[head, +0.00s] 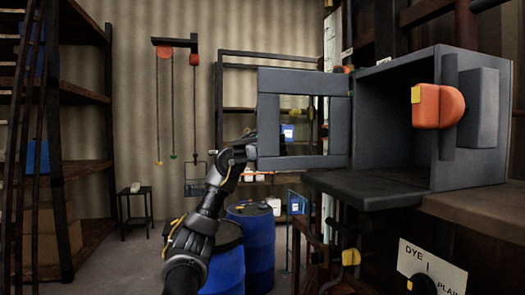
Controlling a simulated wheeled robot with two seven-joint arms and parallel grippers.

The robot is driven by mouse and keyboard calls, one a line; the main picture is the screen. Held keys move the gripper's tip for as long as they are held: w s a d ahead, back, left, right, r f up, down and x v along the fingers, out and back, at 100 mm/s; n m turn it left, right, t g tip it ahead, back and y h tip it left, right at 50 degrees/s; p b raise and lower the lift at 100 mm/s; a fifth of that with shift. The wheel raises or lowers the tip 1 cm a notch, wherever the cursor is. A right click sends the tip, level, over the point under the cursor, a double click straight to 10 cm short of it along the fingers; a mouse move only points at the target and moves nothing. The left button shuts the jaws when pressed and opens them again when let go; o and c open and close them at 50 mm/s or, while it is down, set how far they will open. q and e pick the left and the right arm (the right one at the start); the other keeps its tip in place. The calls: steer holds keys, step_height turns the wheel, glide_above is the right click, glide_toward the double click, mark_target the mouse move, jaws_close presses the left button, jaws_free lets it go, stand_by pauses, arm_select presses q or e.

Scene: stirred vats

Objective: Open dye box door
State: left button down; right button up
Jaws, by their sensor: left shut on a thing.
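The dye box (385,105) is a grey open-fronted box on a ledge at the right. Its door (268,112), a grey frame with a square window, stands swung out to the left of the box, so the dark inside shows. My left gripper (249,152) is at the door's far left edge, shut on the door. The exact spot it grips is partly hidden by the gripper itself. My right gripper is not in view.
Blue drums (256,245) stand on the floor below the door. An orange-and-yellow fitting (437,106) is on the box's right side. A sign (431,266) reading "DYE 1 PLAIN" is below. Shelves (82,178) line the left, with open floor before them.

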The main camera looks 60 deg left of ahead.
arm_select(q)
steer(key=c, duration=1.2)
jaws_free()
steer(key=shift+d, duration=0.1)
steer(key=p+v, duration=0.1)
steer(key=v, duration=0.6)
steer(key=shift+a, duration=0.3)
